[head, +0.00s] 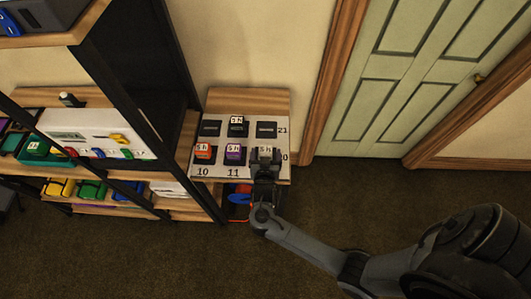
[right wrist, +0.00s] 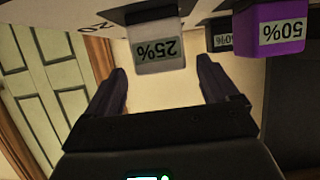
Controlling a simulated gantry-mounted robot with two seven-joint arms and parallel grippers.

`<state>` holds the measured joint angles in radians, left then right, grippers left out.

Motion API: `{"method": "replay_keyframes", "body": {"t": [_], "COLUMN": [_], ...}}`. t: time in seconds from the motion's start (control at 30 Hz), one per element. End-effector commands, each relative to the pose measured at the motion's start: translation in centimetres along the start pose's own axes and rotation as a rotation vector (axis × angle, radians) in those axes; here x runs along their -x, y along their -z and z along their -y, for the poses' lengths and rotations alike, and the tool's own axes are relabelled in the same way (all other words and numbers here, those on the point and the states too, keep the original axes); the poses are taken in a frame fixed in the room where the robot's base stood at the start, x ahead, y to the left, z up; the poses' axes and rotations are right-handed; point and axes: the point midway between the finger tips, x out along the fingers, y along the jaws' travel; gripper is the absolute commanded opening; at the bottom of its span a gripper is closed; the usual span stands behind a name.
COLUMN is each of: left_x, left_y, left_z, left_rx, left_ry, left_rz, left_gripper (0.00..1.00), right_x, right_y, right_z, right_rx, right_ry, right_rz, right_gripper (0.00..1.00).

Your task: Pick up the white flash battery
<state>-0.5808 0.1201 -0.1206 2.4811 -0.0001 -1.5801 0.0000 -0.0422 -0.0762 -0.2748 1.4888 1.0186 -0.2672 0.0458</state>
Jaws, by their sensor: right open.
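The white flash battery (head: 265,150) sits in the front right slot of the charging board (head: 222,174), partly hidden by my right gripper in the head view. In the right wrist view the battery (right wrist: 158,50) shows upside down, with a "25%" label. My right gripper (right wrist: 160,88) is open, with its two fingers apart on either side of the line to the battery and nothing between them. In the head view the right gripper (head: 265,168) is at the board's front right edge, just in front of the battery. My left gripper is not in view.
A purple battery (head: 235,153), labelled "50%" in the wrist view, stands left of the white one, and an orange battery (head: 203,152) further left. Another battery (head: 237,121) stands behind. Shelving (head: 130,110) with colored items is at left; a green door (head: 405,85) is at right.

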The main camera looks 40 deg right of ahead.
Motion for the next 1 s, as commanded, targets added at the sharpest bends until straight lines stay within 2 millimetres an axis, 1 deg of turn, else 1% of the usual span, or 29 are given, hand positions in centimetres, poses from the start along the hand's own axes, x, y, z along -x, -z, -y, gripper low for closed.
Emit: {"method": "replay_keyframes", "body": {"t": [0.13, 0.3, 0.4, 0.53, 0.73, 0.77, 1.0], "left_x": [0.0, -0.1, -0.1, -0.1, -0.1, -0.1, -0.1], "left_y": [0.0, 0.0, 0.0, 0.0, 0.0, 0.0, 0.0], "left_z": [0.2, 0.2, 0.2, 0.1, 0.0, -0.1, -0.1], "left_rx": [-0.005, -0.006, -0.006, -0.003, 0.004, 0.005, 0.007], "left_ry": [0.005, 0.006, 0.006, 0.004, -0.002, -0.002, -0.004], "left_rz": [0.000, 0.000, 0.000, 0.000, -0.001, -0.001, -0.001], "left_gripper": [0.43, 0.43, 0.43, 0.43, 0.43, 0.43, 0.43], "right_x": [-1.3, -3.5, -4.5, -5.1, -5.2, -5.2, -5.1], "right_y": [0.0, -0.3, -0.3, -0.3, -0.3, -0.3, -0.3], "right_z": [0.1, 0.1, 0.2, 0.2, 0.2, 0.2, 0.2], "right_rx": [0.002, 0.002, 0.001, 0.000, 0.000, 0.000, 0.000], "right_ry": [0.000, -0.001, 0.000, 0.000, 0.001, 0.000, 0.001], "right_rz": [-0.002, -0.002, 0.000, 0.001, 0.001, 0.001, 0.001], "right_gripper": [0.87, 0.87, 0.87, 0.87, 0.87, 0.86, 0.49]}}
